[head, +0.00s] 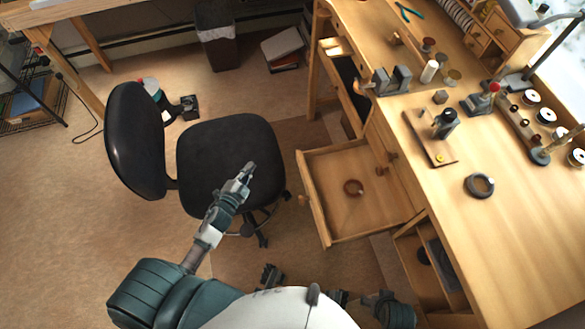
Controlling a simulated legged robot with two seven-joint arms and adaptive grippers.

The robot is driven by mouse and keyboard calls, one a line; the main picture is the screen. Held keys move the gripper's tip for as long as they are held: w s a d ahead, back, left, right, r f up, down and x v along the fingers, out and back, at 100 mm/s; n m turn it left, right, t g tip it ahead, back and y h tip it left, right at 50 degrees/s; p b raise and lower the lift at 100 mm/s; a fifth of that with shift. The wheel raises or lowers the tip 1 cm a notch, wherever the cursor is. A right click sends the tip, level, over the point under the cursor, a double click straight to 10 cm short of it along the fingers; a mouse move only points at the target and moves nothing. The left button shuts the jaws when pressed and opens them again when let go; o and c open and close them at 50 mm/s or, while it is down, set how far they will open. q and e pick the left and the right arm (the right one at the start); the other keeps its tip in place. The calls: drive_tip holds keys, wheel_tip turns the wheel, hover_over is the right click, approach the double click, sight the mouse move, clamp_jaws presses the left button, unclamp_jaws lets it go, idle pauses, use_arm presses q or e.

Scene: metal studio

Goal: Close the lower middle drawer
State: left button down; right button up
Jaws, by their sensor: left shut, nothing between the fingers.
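A wooden drawer (335,165) is pulled well out of the workbench, in the middle of the head view. It appears to be the lower middle drawer. Its front panel faces left and has a small round knob (301,199). My left gripper (248,170) is shut and empty. In the picture it is left of the drawer front, over the black chair seat, apart from the drawer. My right gripper is not visible.
A black office chair (225,140) stands left of the drawer. Another drawer (347,85) is open further up, and an open compartment (410,255) is lower right. The workbench (500,225) carries tools and spools. Open floor (60,210) lies at the left.

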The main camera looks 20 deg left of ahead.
use_arm(q)
drive_tip(key=w+d+r+m+h, duration=0.1)
drive_tip(key=w+m+h, duration=0.1)
drive_tip(key=m+h, duration=0.55)
drive_tip(key=m+g+h, duration=0.7)
drive_tip(key=m, duration=0.3)
approach(300, 167)
drive_tip(key=x, duration=0.6)
drive_tip(key=shift+f, duration=0.2)
drive_tip(key=shift+w+d, duration=0.35)
drive_tip(key=shift+d, duration=0.15)
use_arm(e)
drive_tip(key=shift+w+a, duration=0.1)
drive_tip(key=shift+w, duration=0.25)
